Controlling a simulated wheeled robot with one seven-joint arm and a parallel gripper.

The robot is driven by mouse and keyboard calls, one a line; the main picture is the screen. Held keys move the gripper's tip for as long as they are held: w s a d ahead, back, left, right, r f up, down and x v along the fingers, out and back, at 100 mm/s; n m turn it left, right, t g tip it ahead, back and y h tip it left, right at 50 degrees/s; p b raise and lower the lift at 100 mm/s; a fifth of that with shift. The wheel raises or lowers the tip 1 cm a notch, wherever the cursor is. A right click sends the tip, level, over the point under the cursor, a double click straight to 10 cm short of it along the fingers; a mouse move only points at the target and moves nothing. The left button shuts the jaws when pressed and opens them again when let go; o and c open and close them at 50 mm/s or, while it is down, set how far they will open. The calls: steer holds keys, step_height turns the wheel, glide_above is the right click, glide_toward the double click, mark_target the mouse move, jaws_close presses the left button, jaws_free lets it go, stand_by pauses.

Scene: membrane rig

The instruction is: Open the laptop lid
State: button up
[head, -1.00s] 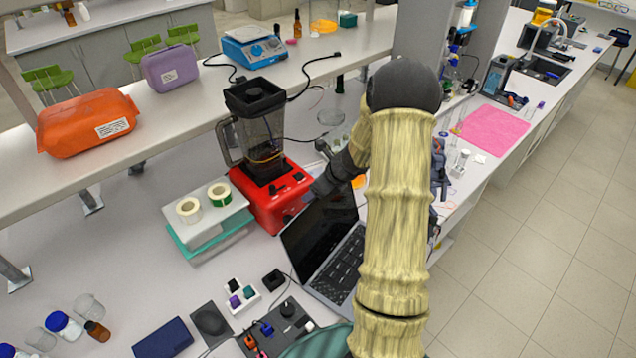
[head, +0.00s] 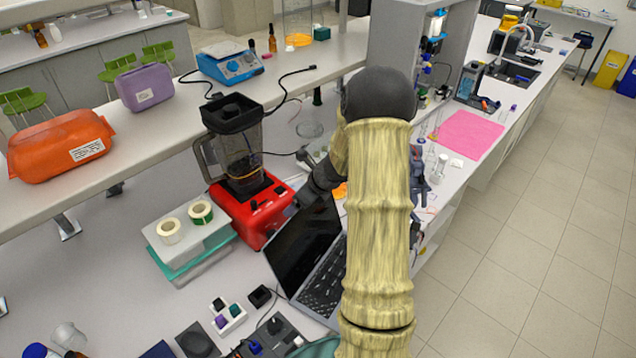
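The laptop (head: 323,285) sits on the bench just left of my arm. Its dark screen (head: 300,245) stands raised at a wide angle from the keyboard, with the lid leaning toward the red blender. My arm, in a pale yellow sleeve, hides the right part of the laptop. The end of my arm, with my gripper (head: 322,190), shows as a dark shape at the top edge of the lid, beside the blender base. The fingers cannot be made out, nor whether they touch the lid.
A red blender (head: 262,212) stands close behind the laptop lid. Tape rolls on stacked boxes (head: 190,235) are at the left. A small rack (head: 228,317) and a control panel (head: 272,335) lie in front of the laptop. A pink mat (head: 468,134) lies farther right.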

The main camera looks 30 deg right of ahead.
steer(key=b+v, duration=0.2)
steer(key=v, duration=1.4)
steer(key=s+a+f+n+g+h+b, duration=0.1)
steer(key=s+a+f+n+b, duration=0.2)
steer(key=a+n, duration=0.3)
steer(key=s+a+f+n+g+h+b, duration=0.1)
steer(key=s+a+f+n+b, duration=0.2)
steer(key=n, duration=1.1)
steer(key=s+a+f+n+g+h+b, duration=0.1)
steer(key=s+a+f+n+b, duration=0.2)
steer(key=s+a+f+n, duration=0.5)
steer(key=a+n, duration=0.2)
steer(key=a, duration=0.1)
steer(key=shift+f+n, duration=0.2)
steer(key=shift+n, duration=0.1)
steer(key=shift+a, duration=0.15)
